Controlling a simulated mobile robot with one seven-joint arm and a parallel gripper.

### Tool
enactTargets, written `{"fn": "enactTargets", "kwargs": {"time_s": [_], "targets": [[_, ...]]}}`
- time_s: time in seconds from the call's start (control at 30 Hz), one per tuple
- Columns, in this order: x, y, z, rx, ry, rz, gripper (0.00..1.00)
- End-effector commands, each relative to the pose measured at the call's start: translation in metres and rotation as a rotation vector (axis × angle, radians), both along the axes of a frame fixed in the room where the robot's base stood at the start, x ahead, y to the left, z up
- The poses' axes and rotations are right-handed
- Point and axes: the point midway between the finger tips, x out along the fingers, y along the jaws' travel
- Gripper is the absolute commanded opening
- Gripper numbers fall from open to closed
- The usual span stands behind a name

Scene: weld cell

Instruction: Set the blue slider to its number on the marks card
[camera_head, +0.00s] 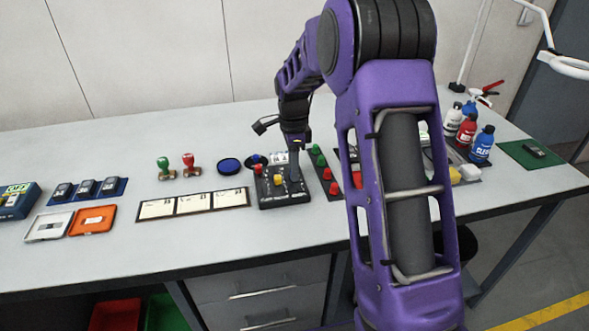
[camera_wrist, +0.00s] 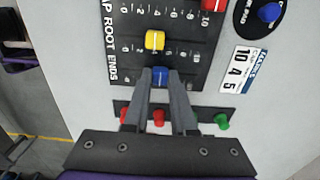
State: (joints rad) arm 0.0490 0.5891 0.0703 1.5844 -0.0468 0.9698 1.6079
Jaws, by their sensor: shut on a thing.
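The black slider box (camera_head: 285,198) stands on the bench, and its panel (camera_wrist: 190,62) fills the upper middle of the wrist view. My gripper (camera_wrist: 161,76) is shut on the blue slider's knob (camera_wrist: 160,77), in the row nearest my gripper. The fingers hide much of that row's scale, so I cannot read its setting. The yellow slider (camera_wrist: 155,40) is partway along its row; the red slider (camera_wrist: 212,5) is near 10. The marks card (camera_wrist: 237,68) lies beside the panel and reads 10, 4, 5. In the head view, my gripper (camera_head: 296,170) reaches down onto the box.
A strip with red and green knobs (camera_wrist: 222,121) lies close beside the slider box, under my fingers. Two stamps (camera_head: 176,166) and a card row (camera_head: 190,205) lie left; bottles (camera_head: 467,133) stand right.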

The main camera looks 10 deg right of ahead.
Motion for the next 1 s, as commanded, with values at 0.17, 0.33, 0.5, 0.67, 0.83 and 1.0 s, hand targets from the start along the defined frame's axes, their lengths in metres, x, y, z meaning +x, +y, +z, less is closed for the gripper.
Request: {"fn": "enactTargets", "kwargs": {"time_s": [0.17, 0.33, 0.5, 0.67, 0.83, 1.0], "targets": [[0.000, 0.000, 0.001, -0.001, -0.003, 0.001, 0.37], [0.000, 0.000, 0.001, -0.001, -0.002, 0.001, 0.55], [0.000, 0.000, 0.000, -0.001, -0.001, 0.001, 0.55], [0.000, 0.000, 0.008, -0.001, -0.002, 0.001, 0.55], [0.001, 0.000, 0.037, -0.001, -0.005, 0.002, 0.55], [0.001, 0.000, 0.079, -0.001, -0.006, 0.002, 0.55]]}}
